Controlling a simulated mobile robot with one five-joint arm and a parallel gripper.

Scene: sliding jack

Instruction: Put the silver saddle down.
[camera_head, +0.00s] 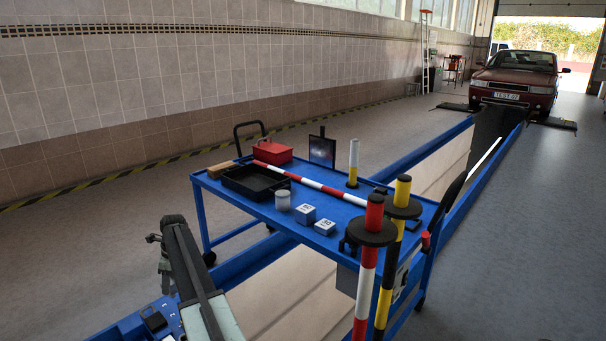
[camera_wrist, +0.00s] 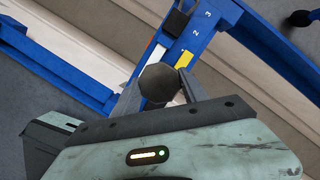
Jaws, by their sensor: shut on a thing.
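In the wrist view my gripper (camera_wrist: 160,92) is shut on a dark grey, rounded, many-sided piece (camera_wrist: 159,79), which I take for the silver saddle. It looks darker than silver here, and its lower side is hidden by the gripper. Beyond it is a blue beam (camera_wrist: 219,18) with the numbers 2 and 3, a yellow strip (camera_wrist: 184,58) and a white strip. I cannot tell whether the saddle touches the beam.
A blue trolley (camera_head: 345,215) stands beside my arm, carrying a black tray (camera_head: 250,184), a red box (camera_head: 272,152), a silvery can (camera_head: 283,200) and two small blocks. Striped posts rise at its front. A blue-edged pit runs back toward a red car (camera_head: 514,80).

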